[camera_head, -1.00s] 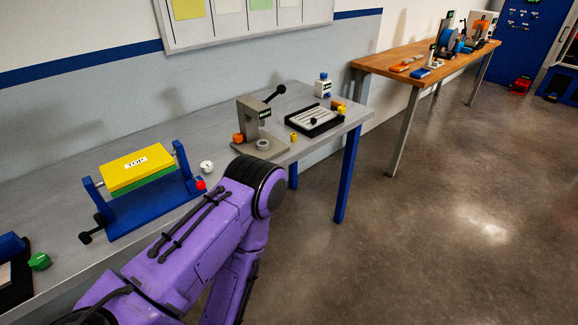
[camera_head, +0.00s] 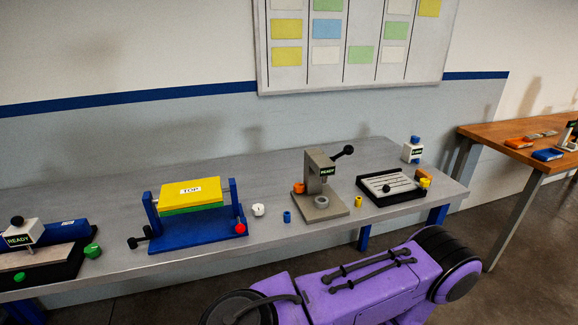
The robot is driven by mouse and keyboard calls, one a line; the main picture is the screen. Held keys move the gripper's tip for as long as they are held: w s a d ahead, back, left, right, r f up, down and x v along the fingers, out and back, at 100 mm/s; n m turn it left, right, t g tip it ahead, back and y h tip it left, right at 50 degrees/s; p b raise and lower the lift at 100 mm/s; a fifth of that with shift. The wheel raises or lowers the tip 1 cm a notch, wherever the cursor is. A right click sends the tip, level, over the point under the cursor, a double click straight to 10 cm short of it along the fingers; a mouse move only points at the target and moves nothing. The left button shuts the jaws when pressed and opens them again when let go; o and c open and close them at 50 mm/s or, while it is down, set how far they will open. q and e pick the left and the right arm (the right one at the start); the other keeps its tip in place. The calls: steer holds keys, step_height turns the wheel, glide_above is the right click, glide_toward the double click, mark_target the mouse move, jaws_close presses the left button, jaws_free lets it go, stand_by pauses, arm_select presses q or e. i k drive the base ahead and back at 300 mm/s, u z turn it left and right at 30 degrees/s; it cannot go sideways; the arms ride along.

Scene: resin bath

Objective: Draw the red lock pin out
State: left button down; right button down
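A small red knob (camera_head: 240,229), which looks like the red lock pin, sits at the front right corner of a blue fixture (camera_head: 205,243). The fixture holds a yellow and green block (camera_head: 190,196) labelled TOP between two blue uprights, with a black crank (camera_head: 139,241) at its left. How deep the pin sits cannot be seen. A purple arm of mine crosses the bottom of the view in front of the bench. Neither gripper is in view.
On the grey bench (camera_head: 280,175) stand a white knob (camera_head: 258,209), a blue cylinder (camera_head: 287,216), a grey press (camera_head: 320,190), a black tray (camera_head: 368,193), and a READY device (camera_head: 22,234) at far left. A wooden table (camera_head: 500,150) stands at right.

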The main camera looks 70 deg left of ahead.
mark_target(240, 228)
steer(key=i, duration=0.35)
steer(key=u, duration=0.95)
